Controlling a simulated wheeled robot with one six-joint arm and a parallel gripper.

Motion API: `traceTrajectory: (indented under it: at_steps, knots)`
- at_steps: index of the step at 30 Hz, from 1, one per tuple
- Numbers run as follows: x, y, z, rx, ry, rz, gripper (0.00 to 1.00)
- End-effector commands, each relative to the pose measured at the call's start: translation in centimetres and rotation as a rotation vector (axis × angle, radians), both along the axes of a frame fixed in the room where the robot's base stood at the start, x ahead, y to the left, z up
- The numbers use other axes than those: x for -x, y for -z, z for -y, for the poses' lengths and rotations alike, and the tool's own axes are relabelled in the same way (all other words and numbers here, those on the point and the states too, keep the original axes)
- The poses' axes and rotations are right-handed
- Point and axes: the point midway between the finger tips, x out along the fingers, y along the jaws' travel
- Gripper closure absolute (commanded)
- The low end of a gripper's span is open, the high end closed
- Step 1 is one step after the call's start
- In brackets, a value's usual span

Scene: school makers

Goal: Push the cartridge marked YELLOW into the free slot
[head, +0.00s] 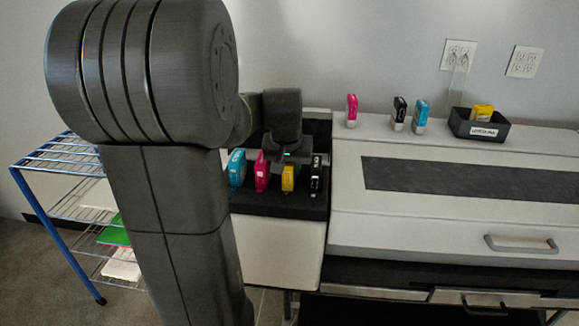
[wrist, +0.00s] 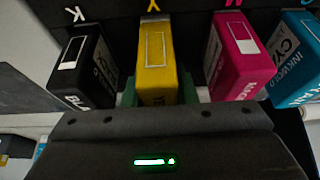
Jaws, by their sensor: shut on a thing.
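The yellow cartridge (head: 288,178) stands in the row of the black ink bay (head: 275,203), between the magenta cartridge (head: 262,172) and the black cartridge (head: 316,176). In the wrist view the yellow cartridge (wrist: 164,62) lines up under the yellow letter Y, with black at its left and magenta at its right. My gripper (wrist: 160,98) is shut on its near end, with green pads at both sides. In the head view my gripper (head: 287,158) is just above and behind it. How deep it sits in the slot I cannot tell.
A cyan cartridge (head: 237,167) stands at the row's left end. On the printer top stand magenta (head: 352,110), black (head: 399,113) and cyan (head: 421,116) cartridges. A labelled black bin (head: 480,131) holds a yellow one. A blue wire rack (head: 62,190) stands at left.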

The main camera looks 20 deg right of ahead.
Motion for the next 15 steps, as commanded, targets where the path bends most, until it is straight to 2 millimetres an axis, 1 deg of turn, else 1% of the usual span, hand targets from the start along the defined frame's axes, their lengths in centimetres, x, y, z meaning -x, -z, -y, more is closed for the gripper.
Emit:
traceTrajectory:
  at_steps: [2,3,5,6,15]
  knots:
    - [-0.01,-0.05,0.01,0.001,0.000,0.001,1.00]
    - [-0.01,-0.05,0.01,0.001,0.000,0.001,0.69]
    - [-0.01,-0.05,0.01,0.001,0.000,0.001,0.57]
    - [-0.01,-0.05,0.01,0.001,0.000,0.001,0.49]
    - [0.04,-0.10,-0.02,0.000,0.000,0.000,0.49]
